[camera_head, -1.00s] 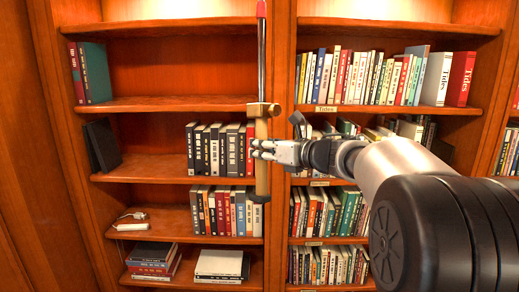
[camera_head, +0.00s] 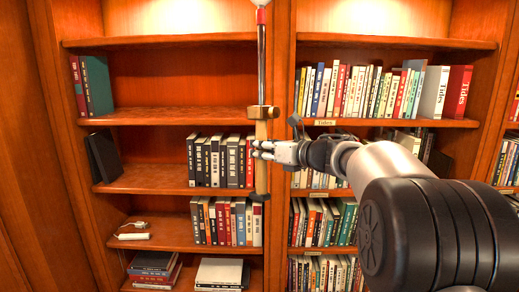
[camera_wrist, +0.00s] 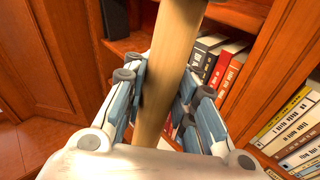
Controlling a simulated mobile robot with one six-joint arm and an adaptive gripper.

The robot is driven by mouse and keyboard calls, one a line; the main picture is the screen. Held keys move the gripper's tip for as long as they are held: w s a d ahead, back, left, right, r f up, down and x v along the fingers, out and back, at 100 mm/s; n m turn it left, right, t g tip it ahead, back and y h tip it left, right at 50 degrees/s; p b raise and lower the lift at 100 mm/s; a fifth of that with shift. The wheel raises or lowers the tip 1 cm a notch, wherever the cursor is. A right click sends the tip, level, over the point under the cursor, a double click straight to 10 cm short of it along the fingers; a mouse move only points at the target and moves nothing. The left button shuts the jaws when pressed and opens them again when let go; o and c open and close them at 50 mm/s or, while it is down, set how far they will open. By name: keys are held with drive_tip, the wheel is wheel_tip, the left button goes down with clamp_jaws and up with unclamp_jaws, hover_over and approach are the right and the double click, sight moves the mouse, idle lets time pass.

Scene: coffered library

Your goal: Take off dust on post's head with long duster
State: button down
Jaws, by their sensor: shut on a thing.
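The long duster has a wooden handle (camera_head: 262,180) with a crosspiece, a thin metal rod (camera_head: 262,70), a red collar (camera_head: 261,17) and the bottom of a white head (camera_head: 260,3) at the top picture edge. It stands nearly upright. My gripper (camera_head: 262,151) is shut on the wooden handle just below the crosspiece. In the wrist view the handle (camera_wrist: 170,55) runs between the padded fingers of my gripper (camera_wrist: 165,90). Most of the duster's head is out of view. I cannot make out the post's head or any dust.
A wooden bookcase fills the view, with an upright divider (camera_head: 281,80) just right of the duster. Books (camera_head: 222,162) stand on the left shelves and more books (camera_head: 365,92) on the right. The upper left shelf (camera_head: 160,116) is mostly bare.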

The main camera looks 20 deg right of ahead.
drive_tip(key=shift+w+d+r+p, duration=0.2)
drive_tip(key=shift+w+r+p, duration=0.45)
drive_tip(key=shift+r+p, duration=0.3)
drive_tip(key=shift+w+d+r+p, duration=0.2)
drive_tip(key=shift+w+r+p, duration=0.5)
drive_tip(key=shift+p, duration=0.4)
drive_tip(key=shift+w+d+r+p, duration=0.2)
drive_tip(key=shift+w+r+p, duration=0.35)
drive_tip(key=shift+r+p, duration=0.45)
